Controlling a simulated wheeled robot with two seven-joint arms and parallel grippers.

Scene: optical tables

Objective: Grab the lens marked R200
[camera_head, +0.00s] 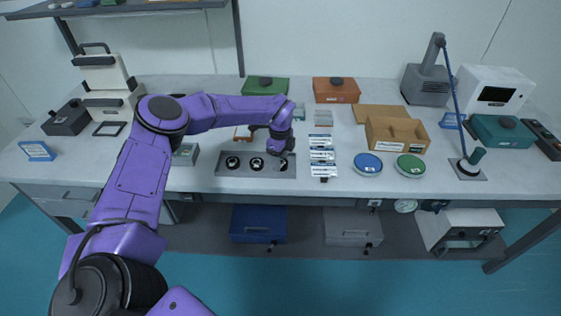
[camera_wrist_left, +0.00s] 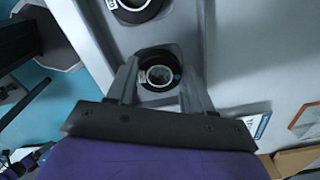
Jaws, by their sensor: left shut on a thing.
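A grey lens tray (camera_head: 245,184) lies on the table with black round lenses in a row, one at the left (camera_head: 232,162) and one in the middle (camera_head: 257,164). My left gripper (camera_head: 282,156) is down at the tray's right end and largely hides the lens there. In the left wrist view this dark-rimmed lens (camera_wrist_left: 160,76) sits between the two fingers of the left gripper (camera_wrist_left: 160,84), which is shut on it. It appears still in its tray recess. Its marking cannot be read. Another lens (camera_wrist_left: 136,8) shows at the top edge. My right gripper is not in view.
Several label cards (camera_head: 322,156) lie right of the tray. A blue round dish (camera_head: 368,162) and a green one (camera_head: 410,165) stand farther right, before a cardboard box (camera_head: 397,133). A green box (camera_head: 265,86) and an orange box (camera_head: 336,90) stand behind.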

